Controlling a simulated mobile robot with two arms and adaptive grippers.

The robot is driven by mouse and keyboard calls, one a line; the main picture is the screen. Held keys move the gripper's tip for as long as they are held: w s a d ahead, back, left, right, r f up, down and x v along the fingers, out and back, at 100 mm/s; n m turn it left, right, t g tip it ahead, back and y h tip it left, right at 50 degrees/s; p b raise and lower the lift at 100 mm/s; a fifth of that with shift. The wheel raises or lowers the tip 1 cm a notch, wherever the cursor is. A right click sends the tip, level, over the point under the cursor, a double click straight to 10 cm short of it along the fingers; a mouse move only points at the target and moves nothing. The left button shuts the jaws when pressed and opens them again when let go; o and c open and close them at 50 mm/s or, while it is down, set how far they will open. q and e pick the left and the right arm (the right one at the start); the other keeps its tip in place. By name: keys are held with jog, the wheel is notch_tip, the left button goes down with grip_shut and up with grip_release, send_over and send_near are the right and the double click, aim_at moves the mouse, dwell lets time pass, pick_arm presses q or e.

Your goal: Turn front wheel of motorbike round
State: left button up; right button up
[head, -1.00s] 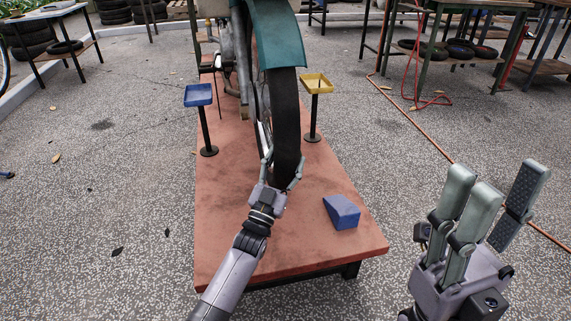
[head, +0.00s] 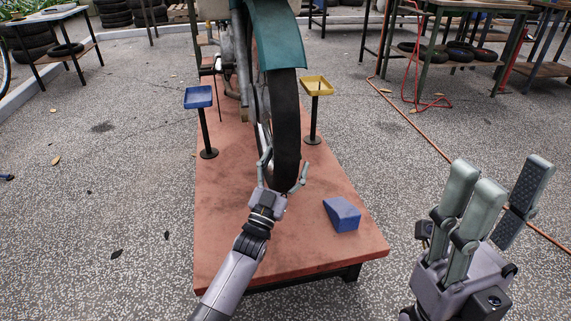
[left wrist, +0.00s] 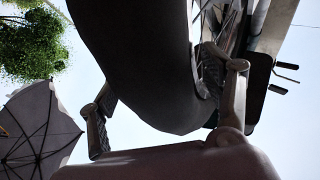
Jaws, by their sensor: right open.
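The motorbike's front wheel (head: 285,115), with a dark tyre under a teal mudguard (head: 273,35), stands above the red platform. My left gripper (head: 284,160) is at the lower front of the tyre, with one finger on each side. Its fingers are spread; in the left wrist view (left wrist: 160,95) a gap shows between the left finger and the tyre (left wrist: 135,60). The other finger is beside the spokes, and whether it touches is unclear. My right gripper (head: 490,195) is open and empty at the right, away from the bike.
A blue wedge (head: 342,214) lies on the red platform (head: 240,245) right of the wheel. A blue tray stand (head: 198,97) and a yellow tray stand (head: 317,86) flank the wheel. A green workbench (head: 470,8) is at the back right. Floor left of the platform is mostly clear.

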pick_arm(q)
jog(key=v, duration=1.2)
